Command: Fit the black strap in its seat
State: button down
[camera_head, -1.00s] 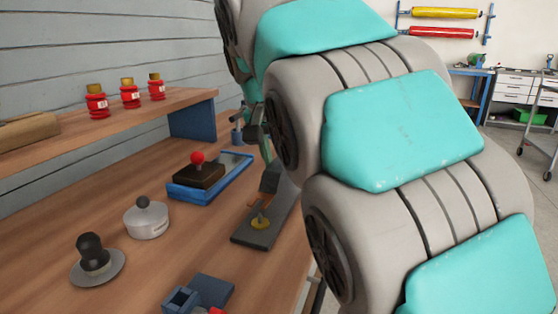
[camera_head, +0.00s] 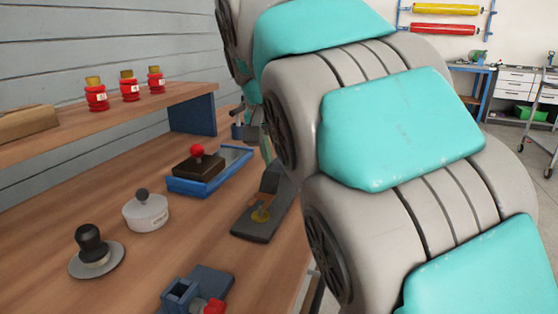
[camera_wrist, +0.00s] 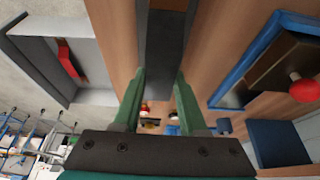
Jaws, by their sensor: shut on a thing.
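My gripper (camera_wrist: 158,95) shows in the wrist view as two green fingers, shut on a long dark strip that looks like the black strap (camera_wrist: 165,50). In the head view my arm hides most of the gripper, and the strap cannot be made out clearly there. I cannot tell which part is the seat, or whether the strap touches anything.
A blue tray (camera_head: 188,185) holds a dark block with a red knob (camera_head: 197,150). A white round pot (camera_head: 146,213), a black-handled stamp (camera_head: 91,243) and a blue vise (camera_head: 205,288) stand nearer. Red jars (camera_head: 130,95) line the raised shelf. Bare bench lies between these things.

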jog(key=shift+f, duration=0.15)
jog(key=shift+f+b, duration=0.35)
jog(key=shift+f, duration=0.5)
dwell(1.2)
jog(key=shift+c, duration=1.8)
grip_release()
jog(key=shift+o, duration=0.3)
jog(key=o, duration=0.3)
jog(key=shift+r, duration=0.15)
